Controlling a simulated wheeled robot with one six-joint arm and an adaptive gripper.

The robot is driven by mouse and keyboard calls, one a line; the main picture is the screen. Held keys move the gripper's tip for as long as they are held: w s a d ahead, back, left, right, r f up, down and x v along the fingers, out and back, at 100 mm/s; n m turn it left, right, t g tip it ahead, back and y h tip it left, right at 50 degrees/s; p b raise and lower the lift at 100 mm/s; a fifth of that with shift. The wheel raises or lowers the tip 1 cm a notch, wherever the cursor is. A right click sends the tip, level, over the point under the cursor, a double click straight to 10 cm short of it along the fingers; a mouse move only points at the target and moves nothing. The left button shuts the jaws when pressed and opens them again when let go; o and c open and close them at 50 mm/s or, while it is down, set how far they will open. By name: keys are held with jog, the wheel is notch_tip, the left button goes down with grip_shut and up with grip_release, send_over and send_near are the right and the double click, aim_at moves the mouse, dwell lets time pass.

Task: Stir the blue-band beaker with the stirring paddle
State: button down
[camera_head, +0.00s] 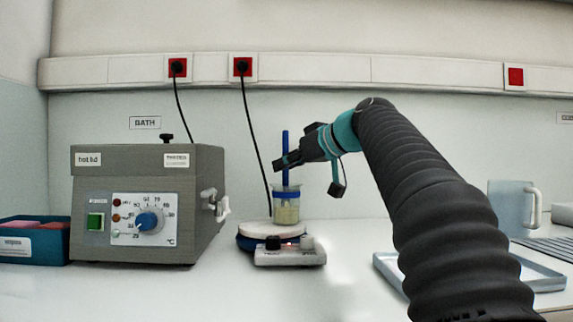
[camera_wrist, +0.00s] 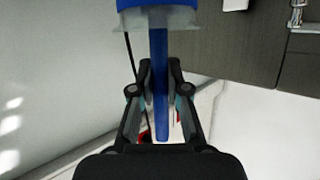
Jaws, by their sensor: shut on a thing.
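The blue-band beaker (camera_head: 286,210) stands on the round pale top of a hotplate and holds a yellowish content. The stirring paddle (camera_head: 285,146) is a blue rod standing upright, its lower part inside the beaker. My gripper (camera_head: 284,162) is shut on the paddle's shaft above the beaker rim. In the wrist view the blue shaft (camera_wrist: 158,75) runs between the two fingers, with the beaker's blue band (camera_wrist: 158,5) at the top edge. The paddle's lower end is hidden in the beaker's content.
The hotplate (camera_head: 290,257) has a small lit light on its front. A grey bath (camera_head: 90,180) with a dial stands to the left, a blue bin (camera_head: 62,252) beyond it. A tray (camera_head: 540,278) and a pale jug (camera_head: 510,207) are at the right. A black cable (camera_head: 255,130) hangs behind the beaker.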

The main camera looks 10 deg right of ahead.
aim_at(285, 133)
jog(key=shift+r+p, duration=3.45)
jog(key=shift+r, duration=1.4)
